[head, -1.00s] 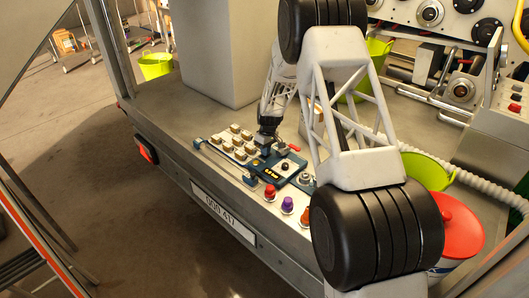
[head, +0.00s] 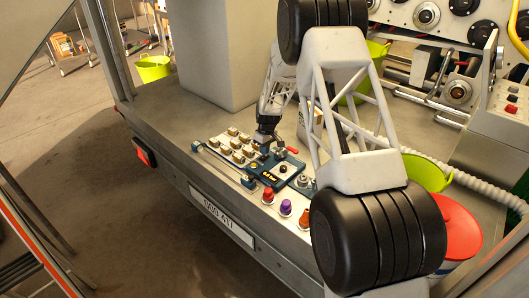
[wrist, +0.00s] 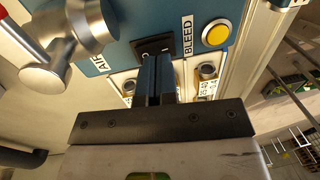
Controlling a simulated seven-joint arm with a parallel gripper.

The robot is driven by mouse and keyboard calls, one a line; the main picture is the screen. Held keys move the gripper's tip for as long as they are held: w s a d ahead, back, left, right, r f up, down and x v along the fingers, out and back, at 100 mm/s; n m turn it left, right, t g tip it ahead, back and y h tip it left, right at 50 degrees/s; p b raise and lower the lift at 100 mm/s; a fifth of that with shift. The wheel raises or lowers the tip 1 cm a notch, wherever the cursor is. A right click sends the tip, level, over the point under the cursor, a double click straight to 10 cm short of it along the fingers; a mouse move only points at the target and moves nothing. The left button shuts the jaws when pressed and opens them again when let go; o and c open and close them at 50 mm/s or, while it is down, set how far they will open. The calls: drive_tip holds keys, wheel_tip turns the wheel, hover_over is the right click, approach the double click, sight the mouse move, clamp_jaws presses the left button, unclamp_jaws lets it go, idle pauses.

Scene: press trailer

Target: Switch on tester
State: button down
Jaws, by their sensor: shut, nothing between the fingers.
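The tester is a blue panel (head: 278,174) on the trailer bed. In the wrist view the blue panel (wrist: 122,62) carries a black rocker switch (wrist: 155,46) between the labels AIR and BLEED, with a yellow button (wrist: 216,35) to the right. My gripper (wrist: 154,62) is shut and empty, its fingertips right at the near edge of the rocker switch and hiding part of it. I cannot tell whether they touch it or which way it is set. In the head view my gripper (head: 264,150) is over the panel's far left part.
A metal lever with a red grip (wrist: 62,52) stands close left of the fingers. Several brass-coloured fittings (head: 232,146) lie left of the tester. Red (head: 267,195) and purple (head: 285,207) caps line the front edge. A green bucket (head: 425,171) and red lid (head: 459,228) are right.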

sight(262, 158)
wheel_tip(262, 158, up, 13)
drive_tip(key=s+a, duration=0.1)
drive_tip(key=shift+f, duration=0.2)
idle(0.5)
drive_tip(key=s+d+r+m+t, duration=0.15)
drive_tip(key=s+d+r, duration=0.35)
drive_tip(key=s+r, duration=0.75)
drive_tip(key=s+d+r+m, duration=0.3)
drive_tip(key=s+d+r, duration=0.2)
drive_tip(key=s+r, duration=0.8)
drive_tip(key=s+d+f+m+t, duration=0.1)
drive_tip(key=s+d+m, duration=0.1)
drive_tip(key=s, duration=1.5)
drive_tip(key=s+d+f+m+t+h, duration=0.1)
drive_tip(key=s+d+m, duration=0.1)
drive_tip(key=s, duration=1.5)
drive_tip(key=shift+d+f+m, duration=0.15)
drive_tip(key=shift+d+m, duration=0.2)
drive_tip(key=shift+d, duration=0.2)
